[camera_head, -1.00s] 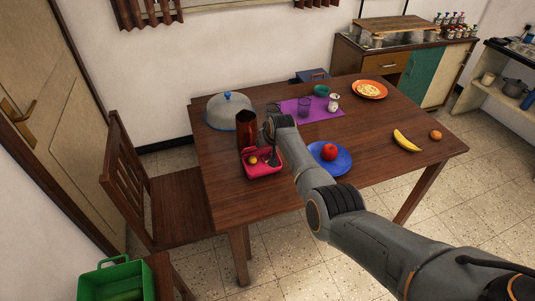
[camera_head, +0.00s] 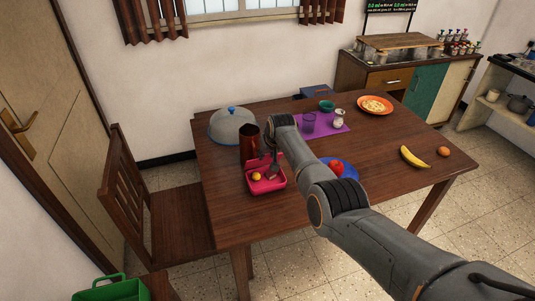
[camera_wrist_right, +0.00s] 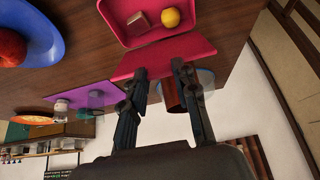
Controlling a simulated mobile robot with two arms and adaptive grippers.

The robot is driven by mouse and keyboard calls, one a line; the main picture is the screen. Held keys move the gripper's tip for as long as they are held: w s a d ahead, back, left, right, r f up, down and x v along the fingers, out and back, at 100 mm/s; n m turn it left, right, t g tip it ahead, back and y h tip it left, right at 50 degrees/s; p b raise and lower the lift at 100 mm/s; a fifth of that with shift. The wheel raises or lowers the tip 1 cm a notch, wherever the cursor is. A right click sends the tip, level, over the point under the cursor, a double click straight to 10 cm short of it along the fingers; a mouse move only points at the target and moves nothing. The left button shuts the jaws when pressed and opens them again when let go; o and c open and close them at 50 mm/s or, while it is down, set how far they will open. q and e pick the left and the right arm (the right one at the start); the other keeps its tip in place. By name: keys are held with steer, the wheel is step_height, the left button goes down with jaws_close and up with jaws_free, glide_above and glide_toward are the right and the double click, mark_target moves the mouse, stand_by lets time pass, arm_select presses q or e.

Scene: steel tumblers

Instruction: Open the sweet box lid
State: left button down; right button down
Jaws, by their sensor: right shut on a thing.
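The sweet box (camera_head: 264,189) is a pink-red open tray on the table's near left, with a yellow ball and a small brown block inside. In the right wrist view, the box (camera_wrist_right: 113,18) shows at the top, its lid (camera_wrist_right: 165,57) standing open along one side. My right gripper (camera_wrist_right: 160,70) is shut on the lid's free edge. In the head view, my right gripper (camera_head: 272,165) is over the back of the box, and its arm partly hides the lid. My left gripper is not in view.
A brown jug (camera_head: 249,145) stands close behind the box, beside a grey dome with a blue knob (camera_head: 231,124). A blue plate with a red apple (camera_head: 336,168) lies to the right, partly behind my arm. A purple mat (camera_head: 329,124) lies farther back. The table's front left is clear.

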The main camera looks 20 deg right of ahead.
stand_by(0.5)
steer(key=c, duration=1)
jaws_free()
steer(key=shift+s+r, duration=0.1)
steer(key=shift+r, duration=0.1)
steer(key=v, duration=1.1)
steer(key=shift+s+r, duration=0.2)
steer(key=shift+r, duration=0.1)
